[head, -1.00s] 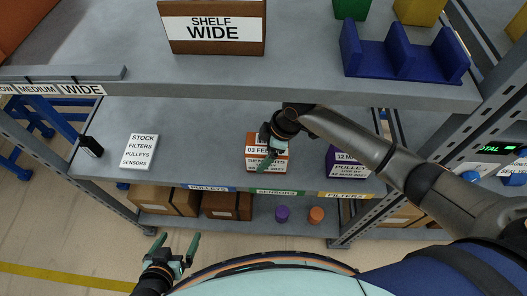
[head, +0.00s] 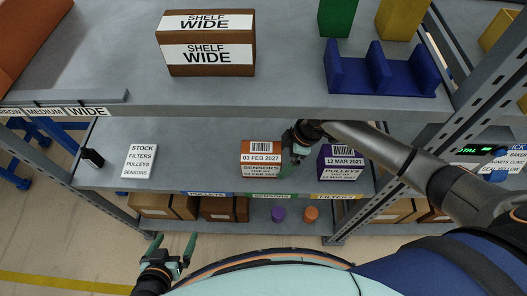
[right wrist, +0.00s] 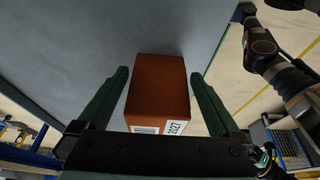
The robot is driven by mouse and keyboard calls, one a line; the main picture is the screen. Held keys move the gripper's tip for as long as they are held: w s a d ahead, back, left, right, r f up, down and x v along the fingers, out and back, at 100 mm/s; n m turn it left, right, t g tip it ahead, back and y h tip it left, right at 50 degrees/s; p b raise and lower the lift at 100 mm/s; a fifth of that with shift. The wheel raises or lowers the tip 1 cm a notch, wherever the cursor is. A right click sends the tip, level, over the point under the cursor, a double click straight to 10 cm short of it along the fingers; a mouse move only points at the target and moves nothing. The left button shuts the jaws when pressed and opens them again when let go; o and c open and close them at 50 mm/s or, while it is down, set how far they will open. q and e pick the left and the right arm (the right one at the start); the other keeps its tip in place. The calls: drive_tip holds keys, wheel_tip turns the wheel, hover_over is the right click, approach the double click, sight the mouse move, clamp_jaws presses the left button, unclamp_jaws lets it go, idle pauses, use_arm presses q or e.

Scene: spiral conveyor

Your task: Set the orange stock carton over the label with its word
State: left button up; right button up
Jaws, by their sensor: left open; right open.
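The orange stock carton (head: 260,166) stands on the middle shelf. Its white labels read SENSORS and 03 FEB 2027. The green SENSORS label (head: 270,196) is on the shelf's front edge, just below the carton in the head view. My right gripper (head: 290,167) is open at the carton's right side in the head view. In the right wrist view an orange-brown carton (right wrist: 159,90) shows between its open fingers, with a gap on each side. My left gripper (head: 176,249) is open and empty, low in front of the shelves.
A purple PULLEYS carton (head: 340,163) stands close to the right of my right gripper. The blue PULLEYS label (head: 207,194) and yellow FILTERS label (head: 338,196) flank the green one. A white list sign (head: 139,161) is at left.

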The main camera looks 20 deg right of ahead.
drive_tip(key=d, duration=0.1)
drive_tip(key=s+d, duration=0.1)
drive_tip(key=d, duration=0.3)
drive_tip(key=shift+s, duration=0.25)
drive_tip(key=shift+f, duration=0.1)
